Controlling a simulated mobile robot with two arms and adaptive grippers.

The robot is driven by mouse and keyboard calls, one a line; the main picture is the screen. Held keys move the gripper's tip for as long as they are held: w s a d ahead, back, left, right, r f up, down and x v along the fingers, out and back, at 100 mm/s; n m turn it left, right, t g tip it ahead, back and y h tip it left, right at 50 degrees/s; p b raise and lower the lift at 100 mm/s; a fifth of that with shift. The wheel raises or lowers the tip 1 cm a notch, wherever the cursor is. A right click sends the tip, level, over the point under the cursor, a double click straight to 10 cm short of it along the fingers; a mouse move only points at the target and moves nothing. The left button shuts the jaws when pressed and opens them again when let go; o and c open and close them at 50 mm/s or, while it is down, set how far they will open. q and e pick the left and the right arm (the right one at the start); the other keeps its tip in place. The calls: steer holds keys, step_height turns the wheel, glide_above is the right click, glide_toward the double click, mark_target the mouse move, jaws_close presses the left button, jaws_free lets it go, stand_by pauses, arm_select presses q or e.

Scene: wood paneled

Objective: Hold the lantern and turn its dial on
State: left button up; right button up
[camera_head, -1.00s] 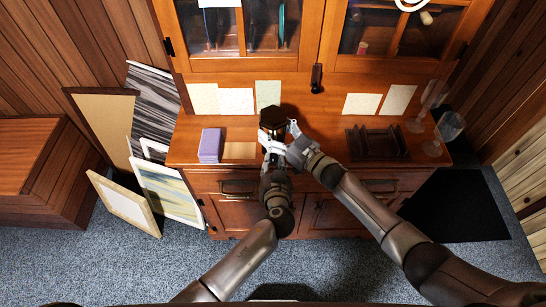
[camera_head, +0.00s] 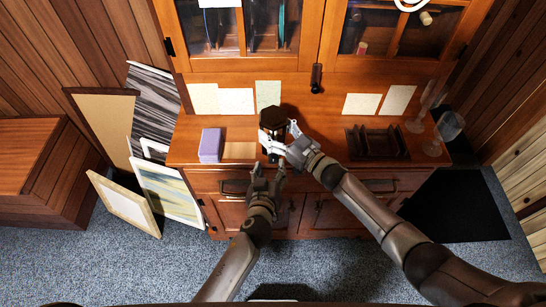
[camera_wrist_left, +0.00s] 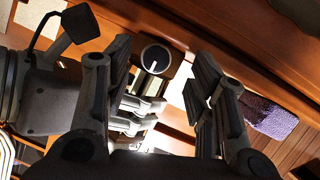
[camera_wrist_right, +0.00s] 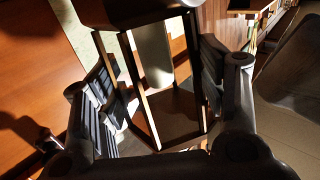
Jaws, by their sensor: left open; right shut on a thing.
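The lantern (camera_head: 272,117) has a dark hexagonal top and stands upright at the front of the wooden desk. My right gripper (camera_head: 288,147) is shut on it from the front right. In the right wrist view the lantern's dark frame and pale inner cylinder (camera_wrist_right: 152,55) show between the fingers. The round black dial (camera_wrist_left: 155,58) with a white mark shows in the left wrist view. My left gripper (camera_head: 269,168) is open and empty, below and in front of the lantern, apart from the dial. I cannot tell whether the lantern is lit.
A purple stack (camera_head: 210,145) lies on the desk (camera_head: 330,115) left of the lantern. A dark divided tray (camera_head: 377,143) and clear glassware (camera_head: 449,126) are on the right. Several paper sheets lie along the back. Frames lean at the desk's left side.

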mark_target(273, 158)
arm_select(q)
steer(key=x, duration=0.2)
steer(key=shift+w+d, duration=0.2)
steer(key=shift+w, duration=0.1)
steer(key=shift+s+a, duration=0.1)
steer(key=shift+s, duration=0.05)
steer(key=v, duration=1.2)
steer(key=w+f+m+y, duration=0.1)
steer(key=w, duration=0.3)
steer(key=w+d+f+m+y, duration=0.1)
steer(key=w, duration=0.2)
steer(key=w+d+f+m+y, duration=0.1)
steer(key=w+f+m, duration=0.1)
steer(key=w, duration=0.2)
steer(key=shift+w+f, duration=0.1)
steer(key=shift+w, duration=0.2)
stand_by(0.4)
